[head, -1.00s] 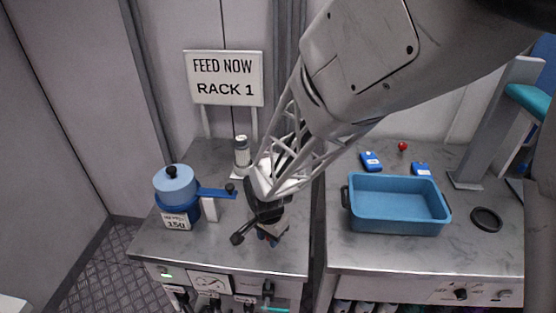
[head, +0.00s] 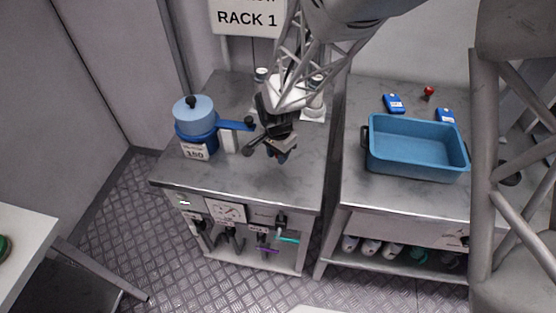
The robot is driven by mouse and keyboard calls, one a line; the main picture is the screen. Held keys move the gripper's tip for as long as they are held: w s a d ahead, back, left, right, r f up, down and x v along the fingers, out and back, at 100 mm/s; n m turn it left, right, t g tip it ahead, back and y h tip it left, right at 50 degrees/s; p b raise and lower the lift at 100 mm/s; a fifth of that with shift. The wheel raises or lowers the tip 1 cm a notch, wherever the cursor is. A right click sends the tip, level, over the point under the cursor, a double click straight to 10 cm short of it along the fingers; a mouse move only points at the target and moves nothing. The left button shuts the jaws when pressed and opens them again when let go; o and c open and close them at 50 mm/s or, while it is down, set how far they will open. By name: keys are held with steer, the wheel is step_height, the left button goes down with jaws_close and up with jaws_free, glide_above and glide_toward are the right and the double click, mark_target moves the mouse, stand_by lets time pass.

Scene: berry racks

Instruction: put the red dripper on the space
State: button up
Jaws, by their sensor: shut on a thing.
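My gripper (head: 282,155) hangs over the middle of the left metal table (head: 222,171), pointing down. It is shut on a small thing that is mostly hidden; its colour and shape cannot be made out. A black round knob on a short stem shows at the gripper's left side. I cannot make out a red dripper for certain. A small red round thing (head: 429,92) stands at the back of the right table (head: 365,187), well away from my gripper. I cannot tell which spot is the space.
Small bottles (head: 316,97) stand behind my gripper. A blue tub (head: 415,165) and blue boxes (head: 393,103) are on the right table. A white table (head: 22,240) is at lower left.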

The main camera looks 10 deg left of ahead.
mark_target(278, 167)
steer(key=shift+f, duration=1.7)
steer(key=shift+f, duration=0.2)
steer(key=o, duration=0.9)
steer(key=shift+o, duration=0.2)
steer(key=shift+r, duration=6.2)
